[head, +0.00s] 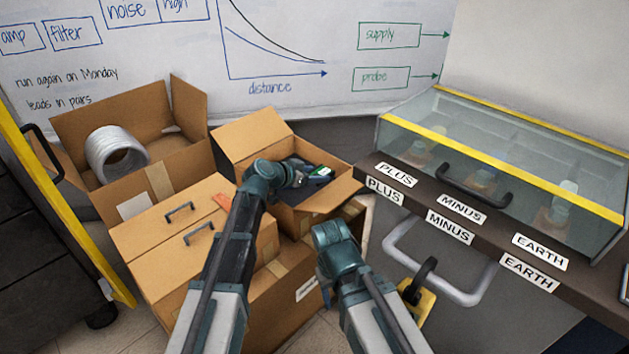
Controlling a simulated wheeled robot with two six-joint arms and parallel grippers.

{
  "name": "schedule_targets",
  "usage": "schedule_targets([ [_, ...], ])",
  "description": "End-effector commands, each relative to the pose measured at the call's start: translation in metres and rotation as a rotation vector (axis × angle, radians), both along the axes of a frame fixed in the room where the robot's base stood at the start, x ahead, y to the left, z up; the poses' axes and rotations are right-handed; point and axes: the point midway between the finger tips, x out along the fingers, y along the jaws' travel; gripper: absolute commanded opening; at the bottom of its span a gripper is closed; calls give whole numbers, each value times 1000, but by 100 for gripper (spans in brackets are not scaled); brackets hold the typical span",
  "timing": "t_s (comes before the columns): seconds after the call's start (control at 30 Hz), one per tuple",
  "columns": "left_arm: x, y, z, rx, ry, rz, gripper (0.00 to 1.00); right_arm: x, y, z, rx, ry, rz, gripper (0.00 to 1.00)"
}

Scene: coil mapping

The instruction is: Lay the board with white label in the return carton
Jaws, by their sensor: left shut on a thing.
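A small green board with a white patch (323,172) shows at the end of my left arm, over the open middle carton (251,137). My left gripper (312,177) is shut on the board and holds it within the carton's opening, near its right side. The dark gripper body hides part of the board, and I cannot tell whether it touches anything below.
An open carton with a wire coil (116,151) stands at the left. A closed carton with two handles (159,239) stands in front. At the right is a glass-fronted case (487,165) above a dark ledge labelled PLUS, MINUS and EARTH. A yellow-edged cabinet stands far left.

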Motion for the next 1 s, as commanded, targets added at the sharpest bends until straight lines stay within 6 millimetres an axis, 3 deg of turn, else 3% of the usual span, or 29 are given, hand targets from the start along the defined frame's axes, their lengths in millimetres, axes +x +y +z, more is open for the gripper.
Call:
schedule_targets([
  [0.77, 0, 0, -12, 0, 0, 0, 15, 0, 0, -12, 0, 0, -4, 54],
  [0.8, 0, 0, -12, 0, 0, 0, 72, 0, 0, -12, 0, 0, -4, 54],
  [0.87, 0, 0, -12, 0, 0, 0, 81, 0, 0, -12, 0, 0, -4, 54],
  [1.0, 0, 0, -12, 0, 0, 0, 81, 0, 0, -12, 0, 0, -4, 54],
])
